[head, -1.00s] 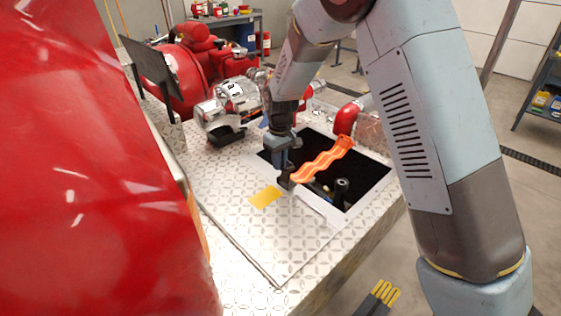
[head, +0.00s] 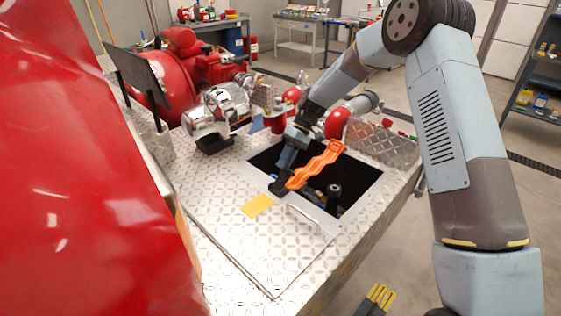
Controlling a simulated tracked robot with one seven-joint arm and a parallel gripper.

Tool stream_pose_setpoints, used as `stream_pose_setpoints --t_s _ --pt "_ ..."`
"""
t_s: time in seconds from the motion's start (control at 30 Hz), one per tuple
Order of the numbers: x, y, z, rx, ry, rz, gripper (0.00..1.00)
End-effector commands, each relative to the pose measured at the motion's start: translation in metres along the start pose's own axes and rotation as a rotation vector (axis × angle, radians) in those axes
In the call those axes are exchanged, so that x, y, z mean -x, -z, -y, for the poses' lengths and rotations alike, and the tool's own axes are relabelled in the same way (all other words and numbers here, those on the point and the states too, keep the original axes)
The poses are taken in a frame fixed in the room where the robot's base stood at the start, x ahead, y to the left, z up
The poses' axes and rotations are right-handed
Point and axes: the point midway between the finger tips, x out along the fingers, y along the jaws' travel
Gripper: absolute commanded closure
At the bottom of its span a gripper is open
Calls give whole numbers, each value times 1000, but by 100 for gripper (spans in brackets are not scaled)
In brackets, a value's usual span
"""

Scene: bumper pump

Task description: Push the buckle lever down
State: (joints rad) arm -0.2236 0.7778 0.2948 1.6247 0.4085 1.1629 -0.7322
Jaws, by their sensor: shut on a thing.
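A long wavy orange lever (head: 316,166), apparently the buckle lever, slants over the dark square opening (head: 358,187) in the metal deck. It rises from its near left end toward the far right. My gripper (head: 281,188) is at the lever's near left end, by the near left edge of the opening. Its dark fingers are shut on that end, and they partly hide it. The wrist leans to the right above the fingers.
A yellow patch (head: 258,205) lies on the diamond-plate deck (head: 215,180) in front of my gripper. A dark upright knob (head: 333,191) stands in the opening. A chrome-and-red pump part (head: 217,112) is behind left. A large red body (head: 90,180) fills the left side.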

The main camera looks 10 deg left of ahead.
Motion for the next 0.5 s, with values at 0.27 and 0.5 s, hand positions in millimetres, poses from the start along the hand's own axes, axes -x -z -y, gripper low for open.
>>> stream_pose_setpoints --t_s 0.27,0.5 --pt "5 2 -28 -2 242 -1 100" --pt "3 3 -47 0 436 5 100"
